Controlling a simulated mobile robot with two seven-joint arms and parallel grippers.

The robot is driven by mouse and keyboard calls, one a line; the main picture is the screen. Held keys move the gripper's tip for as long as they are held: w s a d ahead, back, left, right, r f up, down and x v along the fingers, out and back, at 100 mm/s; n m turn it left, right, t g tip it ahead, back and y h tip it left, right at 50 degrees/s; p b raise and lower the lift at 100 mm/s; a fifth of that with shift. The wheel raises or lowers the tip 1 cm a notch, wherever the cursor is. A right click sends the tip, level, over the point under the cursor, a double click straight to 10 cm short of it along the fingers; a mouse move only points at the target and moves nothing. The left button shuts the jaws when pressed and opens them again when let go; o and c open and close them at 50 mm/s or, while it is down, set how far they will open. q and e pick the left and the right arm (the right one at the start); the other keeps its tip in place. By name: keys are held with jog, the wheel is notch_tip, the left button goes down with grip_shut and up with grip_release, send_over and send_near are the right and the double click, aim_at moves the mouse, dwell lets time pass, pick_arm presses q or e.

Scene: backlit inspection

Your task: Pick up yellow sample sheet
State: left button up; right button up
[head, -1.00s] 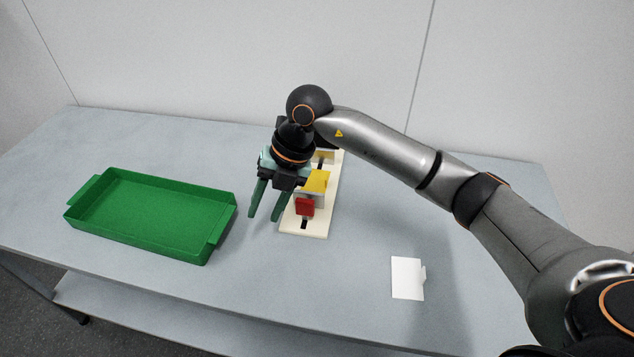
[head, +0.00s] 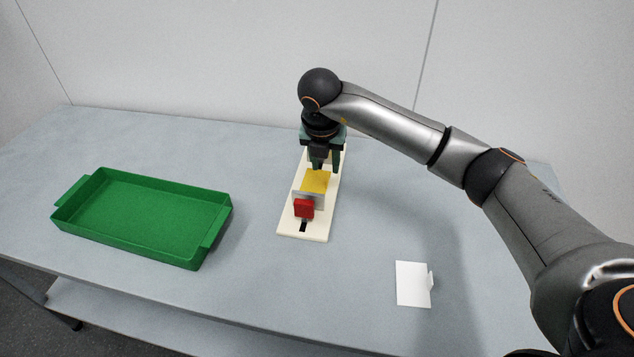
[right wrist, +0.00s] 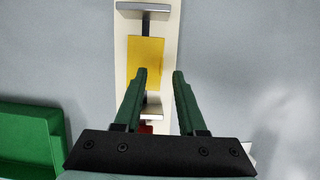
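The yellow sample sheet (head: 315,182) lies on a long cream fixture (head: 316,229), between a grey upright plate (head: 308,195) at its near end and the far part of the fixture. My right gripper (head: 326,169) points down over the far half of the fixture, close behind the sheet. In the right wrist view its fingers (right wrist: 160,72) are apart with nothing held between them. I cannot tell the exact height gap. My left gripper is out of view.
A red block (head: 303,208) stands at the near end of the fixture. A green tray (head: 145,245), empty, sits to the left. A white card-like piece (head: 413,284) lies at the right front.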

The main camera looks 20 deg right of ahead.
aim_at(328, 176)
jog(key=x, duration=0.4)
jog(key=shift+s+d+f, duration=0.1)
jog(key=shift+f, duration=0.15)
jog(key=shift+c, duration=0.2)
grip_shut()
